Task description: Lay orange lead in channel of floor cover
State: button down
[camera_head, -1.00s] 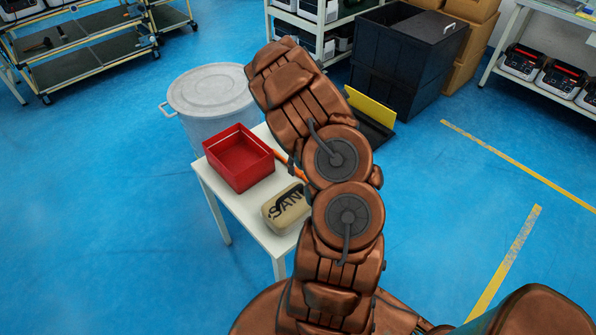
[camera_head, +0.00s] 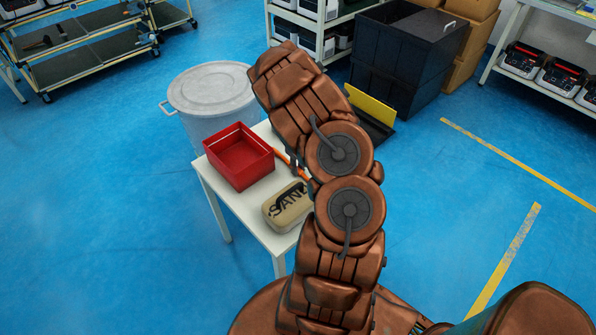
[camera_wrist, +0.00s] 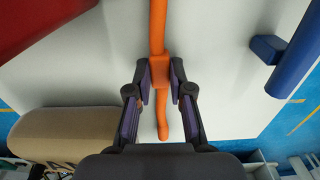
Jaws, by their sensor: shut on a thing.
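The orange lead (camera_head: 282,155) shows on the white table in the head view, partly hidden by my arm. In the wrist view the lead (camera_wrist: 157,30) runs down from the top edge to a thicker block between my fingers, with a short curved tail below. My gripper (camera_wrist: 160,74) is shut on this block, over the white tabletop. A yellow flap (camera_head: 369,110) stands tilted up from a black base (camera_head: 378,133) behind my arm; this looks like the floor cover, opened. Its channel is hidden from view.
The white table (camera_head: 262,230) holds a red open box (camera_head: 240,172) and a tan sandbag (camera_head: 287,208). A grey lidded bin (camera_head: 210,92) stands behind it, dark crates (camera_head: 400,65) farther back. Blue objects (camera_wrist: 294,58) lie right in the wrist view. Floor at right is clear.

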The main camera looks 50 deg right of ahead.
jog(key=shift+r, duration=0.15)
notch_tip(320, 180, up, 10)
jog(key=b, duration=0.1)
jog(key=shift+b, duration=0.4)
dwell(0.3)
